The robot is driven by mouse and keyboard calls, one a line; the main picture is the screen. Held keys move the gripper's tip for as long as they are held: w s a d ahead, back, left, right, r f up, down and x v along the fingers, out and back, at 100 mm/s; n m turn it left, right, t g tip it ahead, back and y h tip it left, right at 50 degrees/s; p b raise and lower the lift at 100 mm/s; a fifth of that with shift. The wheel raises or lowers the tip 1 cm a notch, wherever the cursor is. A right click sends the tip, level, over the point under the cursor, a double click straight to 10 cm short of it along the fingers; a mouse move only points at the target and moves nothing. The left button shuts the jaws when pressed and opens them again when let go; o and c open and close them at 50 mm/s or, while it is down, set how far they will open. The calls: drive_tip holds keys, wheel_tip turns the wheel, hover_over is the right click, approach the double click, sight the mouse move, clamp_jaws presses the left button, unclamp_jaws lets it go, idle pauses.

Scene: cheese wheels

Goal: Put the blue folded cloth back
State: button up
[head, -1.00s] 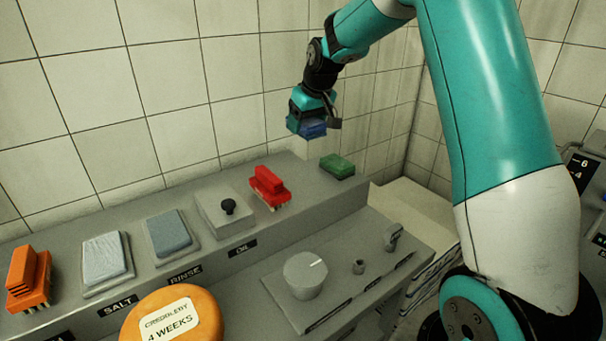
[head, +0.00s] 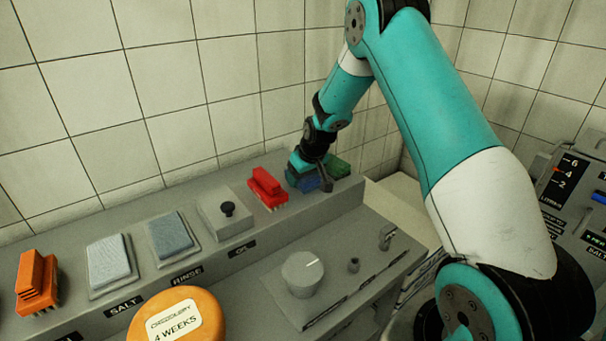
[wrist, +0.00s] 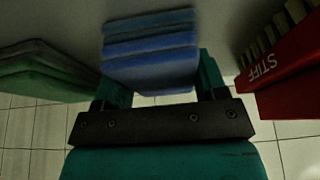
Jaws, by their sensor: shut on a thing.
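The blue folded cloth (wrist: 150,60) is between the two fingers of my gripper (wrist: 155,88) in the wrist view. In the head view my gripper (head: 312,178) is low over the back ledge, with the cloth (head: 308,184) partly hidden under it. I cannot tell whether the cloth touches the ledge. The cloth is between the red brush (head: 267,187) and the green folded cloth (head: 338,167). The wrist view shows the green cloth (wrist: 40,72) on the left and the red brush marked STIFF (wrist: 285,65) on the right.
The grey ledge (head: 340,199) also bears a box with a black knob (head: 222,212), two trays with pads (head: 170,238), (head: 109,262) labelled RINSE and SALT, and an orange brush (head: 37,282). An orange cheese wheel (head: 205,325) is in front. The tiled wall (head: 160,90) stands close behind.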

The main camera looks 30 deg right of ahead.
drive_tip(key=shift+f, duration=0.1)
drive_tip(key=o, duration=0.9)
drive_tip(key=shift+c, duration=0.2)
drive_tip(key=shift+r, duration=0.25)
drive_tip(key=b+v, duration=0.3)
drive_tip(key=v, duration=0.8)
drive_tip(key=s+a+r+n+g+y, duration=0.1)
drive_tip(key=s+a+r, duration=0.2)
drive_tip(key=s+a, duration=0.35)
drive_tip(key=s+a+r+n+y, duration=0.1)
drive_tip(key=s+a+r+n, duration=0.2)
drive_tip(key=a, duration=0.7)
drive_tip(key=s+a+r+n+g+y, duration=0.1)
drive_tip(key=s+a, duration=0.4)
drive_tip(key=s, duration=0.6)
drive_tip(key=s+a+r+n+g+y, duration=0.1)
drive_tip(key=s+a, duration=0.4)
drive_tip(key=s, duration=0.6)
drive_tip(key=shift+s+r+n+g, duration=0.2)
drive_tip(key=shift+n+g, duration=0.1)
drive_tip(key=shift+g, duration=0.5)
